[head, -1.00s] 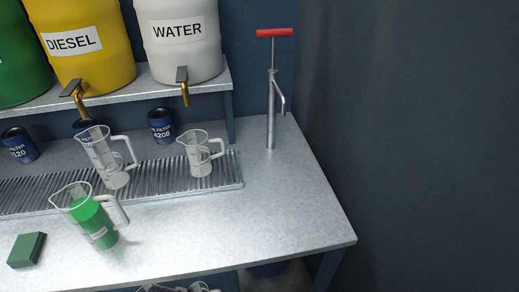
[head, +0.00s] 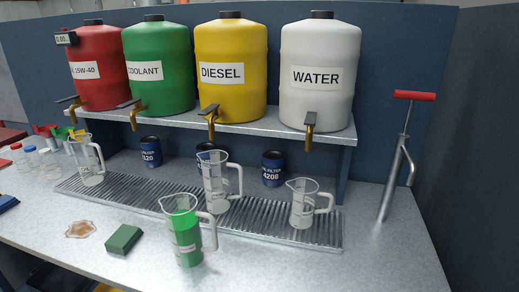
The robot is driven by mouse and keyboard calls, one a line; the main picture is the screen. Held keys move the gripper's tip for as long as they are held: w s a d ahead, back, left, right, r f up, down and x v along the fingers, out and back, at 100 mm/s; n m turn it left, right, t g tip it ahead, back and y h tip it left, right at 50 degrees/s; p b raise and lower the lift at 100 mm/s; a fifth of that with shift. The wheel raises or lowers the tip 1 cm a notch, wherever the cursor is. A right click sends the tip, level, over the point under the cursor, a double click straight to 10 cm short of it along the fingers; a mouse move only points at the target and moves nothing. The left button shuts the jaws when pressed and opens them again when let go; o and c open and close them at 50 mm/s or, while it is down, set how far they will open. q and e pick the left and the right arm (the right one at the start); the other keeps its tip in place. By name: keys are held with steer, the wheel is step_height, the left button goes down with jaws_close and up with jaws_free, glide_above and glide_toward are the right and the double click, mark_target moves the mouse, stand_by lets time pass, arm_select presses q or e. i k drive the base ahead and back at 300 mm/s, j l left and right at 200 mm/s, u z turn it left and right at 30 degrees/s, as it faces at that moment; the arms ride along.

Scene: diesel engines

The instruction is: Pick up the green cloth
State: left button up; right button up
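The green cloth (head: 124,239) is a small dark green folded block. It lies flat on the grey workbench (head: 330,268) near its front edge. It sits left of a clear jug holding green liquid (head: 186,232), with a gap between them. A brownish spill (head: 81,229) lies on the bench just left of the cloth. Neither of my grippers shows in the head view.
A ridged drip tray (head: 262,222) behind the cloth carries clear jugs, including one in the middle (head: 216,180) and one at right (head: 303,203). Labelled drums stand on a shelf (head: 270,130). A red-handled pump (head: 398,165) stands at right. Small bottles stand at far left.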

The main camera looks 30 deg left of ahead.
mark_target(122, 241)
steer(key=u, duration=1.85)
steer(key=z, duration=0.55)
steer(key=j+z, duration=0.85)
steer(key=k+j+z, duration=0.1)
steer(key=j+z, duration=0.3)
